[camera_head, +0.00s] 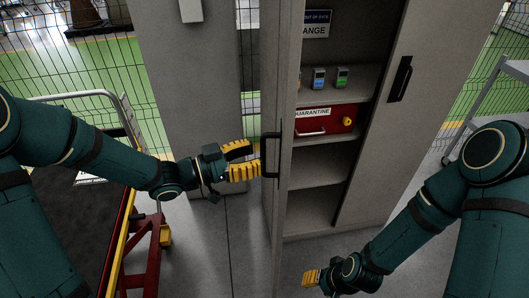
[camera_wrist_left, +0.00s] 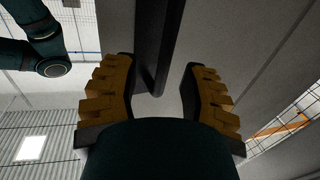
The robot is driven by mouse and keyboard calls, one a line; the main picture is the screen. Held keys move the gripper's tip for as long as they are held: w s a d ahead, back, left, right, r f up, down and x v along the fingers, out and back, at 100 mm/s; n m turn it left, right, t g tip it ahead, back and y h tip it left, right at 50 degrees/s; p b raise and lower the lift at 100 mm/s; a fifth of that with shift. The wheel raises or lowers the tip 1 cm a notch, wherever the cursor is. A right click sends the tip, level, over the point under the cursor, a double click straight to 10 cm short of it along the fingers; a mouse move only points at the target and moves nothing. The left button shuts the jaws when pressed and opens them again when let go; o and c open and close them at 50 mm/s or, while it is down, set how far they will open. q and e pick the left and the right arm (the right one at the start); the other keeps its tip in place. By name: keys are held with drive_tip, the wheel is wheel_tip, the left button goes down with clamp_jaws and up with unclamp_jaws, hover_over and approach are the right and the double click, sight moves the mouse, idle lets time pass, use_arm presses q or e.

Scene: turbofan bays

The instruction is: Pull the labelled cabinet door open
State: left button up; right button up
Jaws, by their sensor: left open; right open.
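The grey cabinet door (camera_head: 285,60) stands ajar and shows nearly edge-on in the head view, with the shelves visible to its right. Its black bar handle (camera_head: 265,155) is on its left side. My left gripper (camera_head: 252,160) is open at the handle, its yellow fingers pointing right. In the left wrist view the dark handle bar (camera_wrist_left: 166,45) passes between the spread fingers; contact cannot be told. My right gripper (camera_head: 308,278) is low in front of the cabinet, away from the door, and its fingers are small in view. A sign ending in "ANGE" (camera_head: 316,24) shows inside the cabinet.
A red box marked QUARANTINE (camera_head: 326,121) and small blue (camera_head: 319,78) and green (camera_head: 342,77) devices sit on shelves. Another grey panel with a black handle (camera_head: 400,78) is at right. A cart (camera_head: 120,250) stands left; a grey rack (camera_head: 480,105) stands far right.

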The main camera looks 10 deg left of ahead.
use_arm(q)
drive_tip(key=v, duration=0.8)
drive_tip(key=w+d+f+n+y, duration=0.2)
drive_tip(key=f+n+y, duration=0.25)
drive_tip(key=f, duration=0.45)
drive_tip(key=w+d+f+n+y, duration=0.1)
drive_tip(key=w+f+n+y, duration=0.1)
drive_tip(key=f+n+y, duration=0.45)
drive_tip(key=s+d+f+n+g, duration=0.2)
drive_tip(key=s+d+f+g, duration=0.2)
drive_tip(key=s+f, duration=1)
wheel_tip(320, 180, down, 2)
drive_tip(key=g, duration=0.3)
drive_tip(key=shift+s+n+y, duration=0.25)
drive_tip(key=shift+n+y, duration=0.15)
drive_tip(key=shift+f, duration=0.15)
